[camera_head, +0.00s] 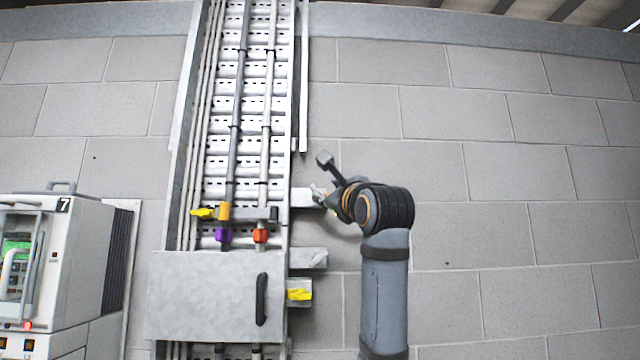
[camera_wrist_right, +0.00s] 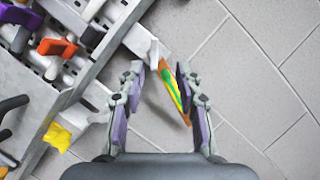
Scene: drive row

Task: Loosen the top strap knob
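A horizontal dark strap bar (camera_head: 257,213) crosses the cable ladder, with a yellow knob (camera_head: 202,213) at its left end and an amber block (camera_head: 224,210) beside it. A second yellow knob (camera_head: 299,294) sits lower, at the ladder's right edge; it also shows in the right wrist view (camera_wrist_right: 57,137). I cannot tell for sure which is the top strap knob. My right gripper (camera_head: 322,177) is right of the ladder near a bracket end. In the wrist view its fingers (camera_wrist_right: 158,75) are apart. An orange, green and yellow strip (camera_wrist_right: 175,90) shows between them, close to the right finger. My left gripper is out of view.
A purple clamp (camera_head: 223,236) and an orange-red clamp (camera_head: 261,236) hang below the bar. A grey cover with a black handle (camera_head: 262,299) spans the lower ladder. Metal brackets (camera_head: 308,258) jut right. A white cabinet (camera_head: 85,255) stands at left.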

